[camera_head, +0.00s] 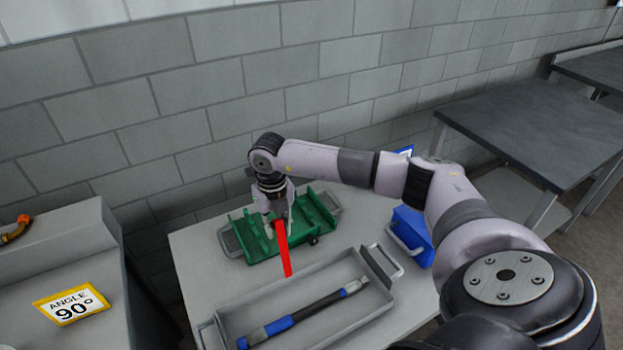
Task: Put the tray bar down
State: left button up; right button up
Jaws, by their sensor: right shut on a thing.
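My right gripper (277,222) is over the green tray (318,215) on the light table, pointing down. It is shut on a red bar (284,255), which is the only bar seen at the fingers. The bar reaches from the fingertips toward the near side, its lower end over the far rim of the grey tray. I cannot tell whether the bar touches either tray. The fingers and the bar hide part of the green tray. My left gripper is not in view.
A grey tray (246,299) in front holds a long blue and black tool (303,319). A blue bin (412,228) stands right of the trays. A block wall (220,95) is behind. A grey bench with an "ANGLE 90°" sign (71,305) is at left, a dark table (540,125) at right.

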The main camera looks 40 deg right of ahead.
jog(key=shift+s+a+p, duration=0.2)
jog(key=shift+s+p, duration=0.1)
jog(key=shift+s, duration=0.5)
jog(key=shift+s+a+p, duration=0.15)
jog(key=shift+s+p, duration=0.15)
jog(key=shift+s, duration=0.5)
jog(key=shift+s+a+p, duration=0.2)
jog(key=shift+s+p, duration=0.1)
jog(key=shift+s, duration=0.5)
jog(key=s, duration=0.2)
jog(key=s+a+p, duration=0.1)
jog(key=s, duration=0.1)
jog(key=shift+s+r, duration=0.15)
jog(key=shift+s, duration=0.05)
jog(key=shift+s+a+f, duration=0.1)
jog(key=shift+s+f, duration=0.2)
jog(key=shift+s, duration=0.05)
jog(key=shift+s+a+f+b, duration=0.3)
jog(key=shift+s+f+b, duration=0.35)
jog(key=shift+s, duration=0.5)
jog(key=shift+s+a+f+b, duration=0.25)
jog(key=shift+s+f+b, duration=0.25)
jog(key=shift+s+f, duration=0.5)
jog(key=shift+s+a+f+b, duration=0.3)
jog(key=shift+s+f+b, duration=0.25)
jog(key=shift+s, duration=0.8)
jog(key=shift+s+a+f, duration=0.1)
jog(key=shift+s, duration=0.3)
